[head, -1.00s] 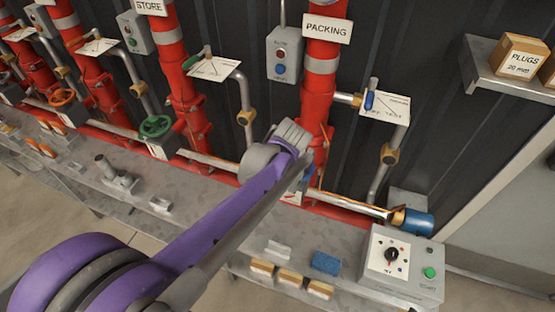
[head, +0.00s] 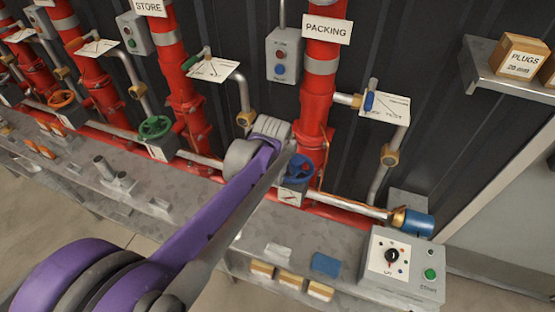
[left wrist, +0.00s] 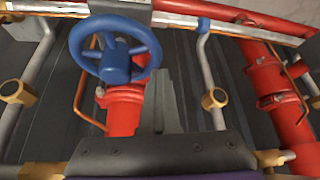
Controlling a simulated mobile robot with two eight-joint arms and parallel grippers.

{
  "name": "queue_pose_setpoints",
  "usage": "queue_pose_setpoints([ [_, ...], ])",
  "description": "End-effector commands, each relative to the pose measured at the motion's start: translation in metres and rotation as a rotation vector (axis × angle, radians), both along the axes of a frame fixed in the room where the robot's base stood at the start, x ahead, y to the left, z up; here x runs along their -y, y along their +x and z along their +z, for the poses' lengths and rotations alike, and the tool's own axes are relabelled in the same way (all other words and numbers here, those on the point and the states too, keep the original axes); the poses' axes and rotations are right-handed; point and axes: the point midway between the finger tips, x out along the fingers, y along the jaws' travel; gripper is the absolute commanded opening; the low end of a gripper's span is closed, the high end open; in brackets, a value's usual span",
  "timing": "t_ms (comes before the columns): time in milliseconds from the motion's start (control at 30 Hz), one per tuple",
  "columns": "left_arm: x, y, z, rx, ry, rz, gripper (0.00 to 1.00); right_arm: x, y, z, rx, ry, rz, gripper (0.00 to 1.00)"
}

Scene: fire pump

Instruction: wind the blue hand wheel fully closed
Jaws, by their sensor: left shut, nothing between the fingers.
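The blue hand wheel (head: 298,170) sits low on the red PACKING riser, just right of the end of my left arm in the head view. It is partly covered by the arm there. In the left wrist view the whole rim, spokes and hub of the wheel (left wrist: 115,62) show at upper left. My right gripper is in neither view.
A green wheel (head: 156,127) and an orange wheel (head: 63,99) stand on other risers to the left. A control box (head: 403,265) with a black knob and green button stands at the bench's right end. A blue-handled lever (head: 370,101) is above right.

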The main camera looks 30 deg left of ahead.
Motion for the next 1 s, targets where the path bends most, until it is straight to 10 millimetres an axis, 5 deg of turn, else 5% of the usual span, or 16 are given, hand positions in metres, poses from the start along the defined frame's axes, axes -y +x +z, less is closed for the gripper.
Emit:
queue_pose_setpoints([
  [300,-0.008,0.014,0.0,-0.001,-0.002,-0.281,0.0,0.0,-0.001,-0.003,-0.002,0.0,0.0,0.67],
  [633,-0.008,0.016,0.0,-0.001,0.001,-0.333,0.0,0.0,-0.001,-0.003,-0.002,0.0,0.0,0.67],
  [767,-0.008,0.016,0.0,-0.001,0.001,-0.331,0.19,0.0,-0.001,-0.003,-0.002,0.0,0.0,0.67],
  [1000,-0.008,0.016,0.0,-0.001,0.001,-0.331,0.2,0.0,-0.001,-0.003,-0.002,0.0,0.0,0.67],
])
